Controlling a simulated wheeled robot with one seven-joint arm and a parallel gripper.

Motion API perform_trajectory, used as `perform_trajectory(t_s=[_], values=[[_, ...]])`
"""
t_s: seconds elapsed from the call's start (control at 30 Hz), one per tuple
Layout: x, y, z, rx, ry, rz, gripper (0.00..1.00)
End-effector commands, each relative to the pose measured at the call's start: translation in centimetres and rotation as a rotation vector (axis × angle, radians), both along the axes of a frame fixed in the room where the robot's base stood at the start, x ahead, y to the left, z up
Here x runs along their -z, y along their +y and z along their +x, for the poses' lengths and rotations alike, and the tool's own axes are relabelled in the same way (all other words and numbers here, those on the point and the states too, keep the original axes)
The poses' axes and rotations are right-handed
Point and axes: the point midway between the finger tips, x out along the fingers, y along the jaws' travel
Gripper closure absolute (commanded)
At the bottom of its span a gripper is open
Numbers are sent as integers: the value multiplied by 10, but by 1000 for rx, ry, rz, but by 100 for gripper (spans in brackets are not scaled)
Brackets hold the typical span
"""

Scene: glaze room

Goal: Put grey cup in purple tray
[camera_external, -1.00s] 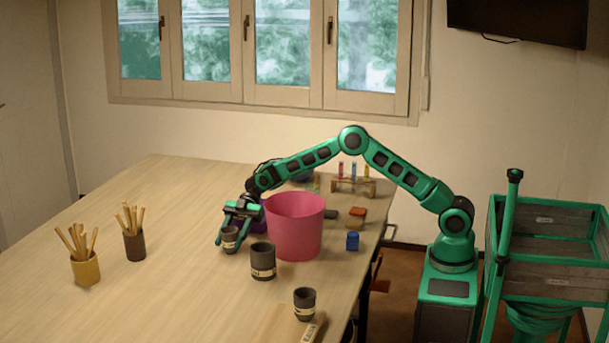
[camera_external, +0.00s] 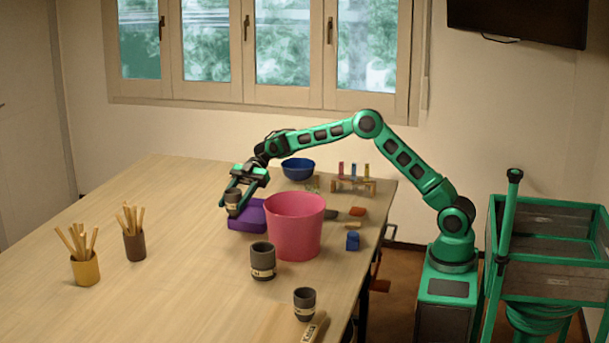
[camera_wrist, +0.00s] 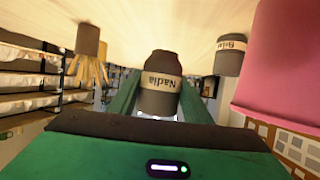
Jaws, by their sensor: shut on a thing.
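A small grey cup (camera_external: 233,199) with a pale name band is held by my gripper (camera_external: 232,193) in the external view. My gripper is shut on it and holds it above the table, just in front of and over the left part of the purple tray (camera_external: 246,221).
The large pink bucket (camera_external: 294,228) stands right beside the tray. Two other dark cups (camera_external: 263,261) (camera_external: 304,304) stand nearer the front. A blue bowl (camera_external: 298,169) and a test-tube rack (camera_external: 354,186) are behind. Brush pots (camera_external: 85,267) (camera_external: 134,244) stand left, with clear table between.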

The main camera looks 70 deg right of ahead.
Motion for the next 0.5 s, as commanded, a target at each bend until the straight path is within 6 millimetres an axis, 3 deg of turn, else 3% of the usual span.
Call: perform_trajectory(t_s=[0.03,0.2,0.4,0.5], values=[[-2,-26,2,36,-2,-3,81],[-3,-95,3,139,-9,-3,81],[-3,-151,0,225,-12,-3,81],[-3,-163,-2,248,-14,-2,81]])
